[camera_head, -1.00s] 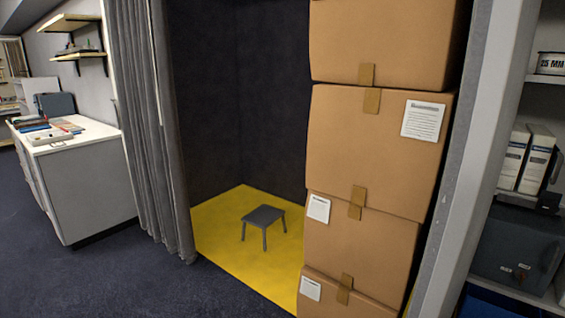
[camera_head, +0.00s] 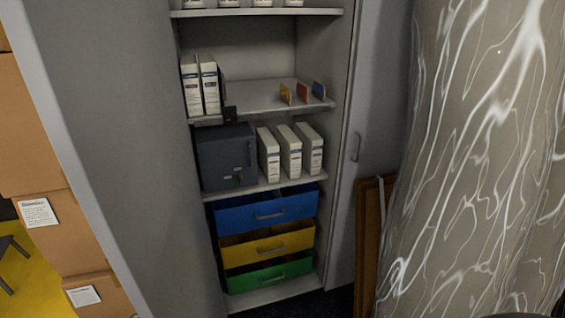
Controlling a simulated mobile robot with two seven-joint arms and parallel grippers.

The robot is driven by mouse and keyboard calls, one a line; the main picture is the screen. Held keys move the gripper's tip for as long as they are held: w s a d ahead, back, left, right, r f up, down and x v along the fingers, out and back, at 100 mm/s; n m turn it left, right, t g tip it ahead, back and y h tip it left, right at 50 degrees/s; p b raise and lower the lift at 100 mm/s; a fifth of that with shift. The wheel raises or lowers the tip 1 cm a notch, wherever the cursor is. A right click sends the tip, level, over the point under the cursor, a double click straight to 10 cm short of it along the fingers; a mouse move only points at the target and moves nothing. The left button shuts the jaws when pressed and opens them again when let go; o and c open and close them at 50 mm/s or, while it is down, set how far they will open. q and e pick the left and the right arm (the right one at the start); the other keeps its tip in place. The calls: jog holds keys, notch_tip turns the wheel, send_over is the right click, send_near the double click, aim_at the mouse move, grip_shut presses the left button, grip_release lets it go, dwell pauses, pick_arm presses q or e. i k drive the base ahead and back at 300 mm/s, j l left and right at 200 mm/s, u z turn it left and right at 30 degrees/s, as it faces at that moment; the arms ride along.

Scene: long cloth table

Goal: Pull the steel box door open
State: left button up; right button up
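The steel box (camera_head: 222,160) is a dark grey, safe-like box on a middle shelf of an open cabinet. Its door faces out and looks shut, with a handle near its right edge and a small fitting, perhaps a lock, low on the front. Neither of my grippers shows in this view.
White binders (camera_head: 290,150) stand right of the box, and others (camera_head: 200,85) on the shelf above. Blue (camera_head: 268,211), yellow (camera_head: 267,248) and green (camera_head: 269,276) drawers sit below. An open cabinet door (camera_head: 372,135) and a marbled column (camera_head: 470,160) stand right; cardboard boxes (camera_head: 75,240) left.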

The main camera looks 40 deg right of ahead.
aim_at(221, 161)
jog(key=z, duration=0.75)
